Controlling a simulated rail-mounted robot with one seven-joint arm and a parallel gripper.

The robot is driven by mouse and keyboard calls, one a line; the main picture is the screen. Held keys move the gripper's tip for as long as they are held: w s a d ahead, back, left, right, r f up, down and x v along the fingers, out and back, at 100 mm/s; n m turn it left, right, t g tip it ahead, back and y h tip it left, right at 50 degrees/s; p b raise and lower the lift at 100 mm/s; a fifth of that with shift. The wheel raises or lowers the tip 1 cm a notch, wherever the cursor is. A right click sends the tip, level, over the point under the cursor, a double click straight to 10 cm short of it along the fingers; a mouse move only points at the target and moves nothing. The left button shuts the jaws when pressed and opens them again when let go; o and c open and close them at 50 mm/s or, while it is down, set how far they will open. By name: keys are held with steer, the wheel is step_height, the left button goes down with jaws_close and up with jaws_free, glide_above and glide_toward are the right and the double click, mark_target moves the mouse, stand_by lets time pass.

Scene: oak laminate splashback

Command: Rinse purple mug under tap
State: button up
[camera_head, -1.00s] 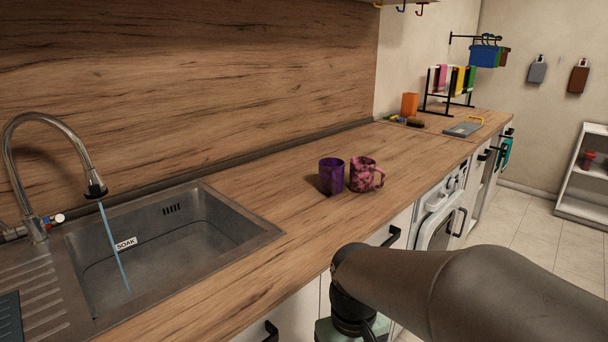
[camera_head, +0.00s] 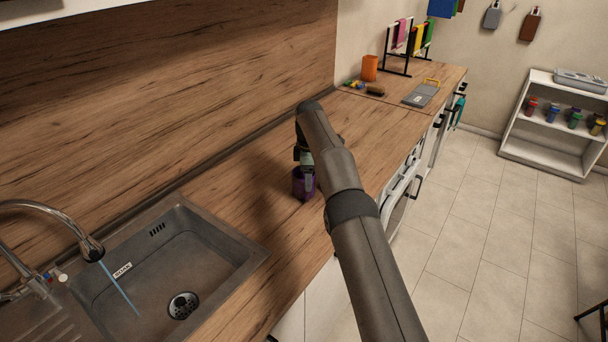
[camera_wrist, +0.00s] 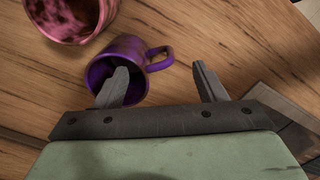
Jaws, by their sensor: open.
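The purple mug (camera_head: 299,188) stands on the wooden counter right of the sink. It also shows in the wrist view (camera_wrist: 126,52), with its handle (camera_wrist: 165,58) pointing right. My gripper (camera_wrist: 161,68) is open above the mug. The left finger overlaps the mug's opening and the right finger is beyond the handle, so the handle lies between them. I cannot tell if a finger touches the mug. In the head view my gripper (camera_head: 306,172) is just over the mug. The tap (camera_head: 45,207) runs a thin stream into the sink (camera_head: 215,254).
A pink mottled mug (camera_wrist: 75,32) stands close to the purple mug; my arm hides it in the head view. An orange cup (camera_head: 370,67), a grey board (camera_head: 421,95) and a rack (camera_head: 397,68) are at the far counter end. Counter between mug and sink is clear.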

mark_target(308, 194)
steer(key=shift+a+f, duration=0.2)
steer(key=shift+f, duration=0.65)
steer(key=shift+f+p, duration=0.4)
steer(key=shift+f, duration=2.8)
steer(key=c, duration=1.3)
jaws_close()
steer(key=shift+w+r, duration=0.1)
steer(key=shift+r, duration=0.05)
